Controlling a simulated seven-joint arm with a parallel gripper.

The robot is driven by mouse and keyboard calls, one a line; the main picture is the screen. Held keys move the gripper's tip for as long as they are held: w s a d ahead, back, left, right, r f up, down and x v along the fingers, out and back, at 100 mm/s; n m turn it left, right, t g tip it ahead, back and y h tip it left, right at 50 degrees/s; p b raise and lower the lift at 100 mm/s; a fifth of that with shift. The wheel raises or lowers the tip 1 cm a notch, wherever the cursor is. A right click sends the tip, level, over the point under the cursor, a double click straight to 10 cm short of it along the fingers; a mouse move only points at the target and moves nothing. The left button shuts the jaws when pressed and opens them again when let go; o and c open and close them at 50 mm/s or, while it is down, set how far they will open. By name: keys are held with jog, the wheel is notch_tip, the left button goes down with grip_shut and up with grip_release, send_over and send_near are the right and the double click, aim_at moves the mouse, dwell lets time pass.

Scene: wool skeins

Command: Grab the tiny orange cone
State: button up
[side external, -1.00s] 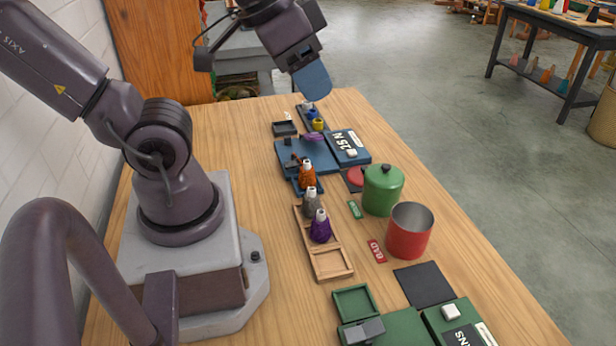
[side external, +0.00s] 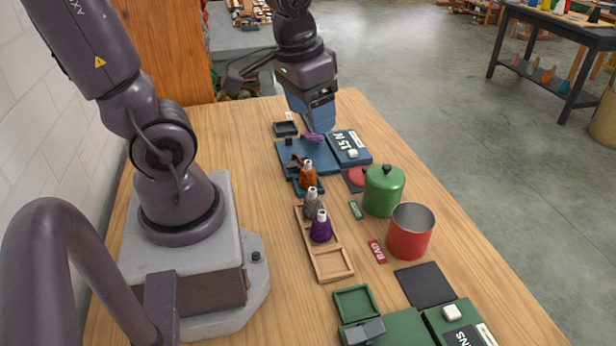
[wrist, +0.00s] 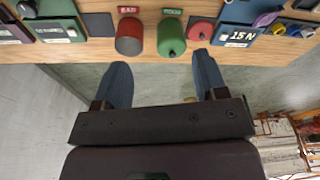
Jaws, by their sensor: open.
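The small orange cone (side external: 307,176), with a white top, stands upright at the near edge of the blue apparatus in the side view. A dark part touches or overlaps its left side; I cannot tell which. I cannot make the cone out in the wrist view. My gripper (side external: 318,122) has blue fingers and is at the far end of the table, beyond and above the cone and apart from it. In the wrist view my gripper (wrist: 163,76) has its fingers wide apart with nothing between them.
Grey (side external: 312,204) and purple (side external: 320,228) cones stand in a wooden tray (side external: 331,264) nearer the camera. A green lidded pot (side external: 383,190) and red can (side external: 410,232) stand to the right. The blue tester (side external: 300,152) carries a purple piece (side external: 314,138).

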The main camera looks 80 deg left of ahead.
aim_at(306, 164)
jog(key=a+f+n+y, duration=0.1)
jog(key=a+f+n, duration=0.1)
jog(key=a+f, duration=0.2)
jog(key=w+a+f+n, duration=0.1)
jog(key=a+f+n, duration=0.1)
jog(key=a+f, duration=0.3)
jog(key=a+f+n+t+y, duration=0.1)
jog(key=a+f+n, duration=0.1)
jog(key=a+f, duration=0.3)
jog(key=shift+w+f+y, duration=0.15)
jog(key=shift+w+f, duration=0.05)
jog(key=shift+f, duration=0.6)
jog(key=shift+w+f+y, duration=0.15)
jog(key=shift+f, duration=0.6)
jog(key=shift+x, duration=3.65)
jog(key=shift+d, duration=0.1)
jog(key=c, duration=1)
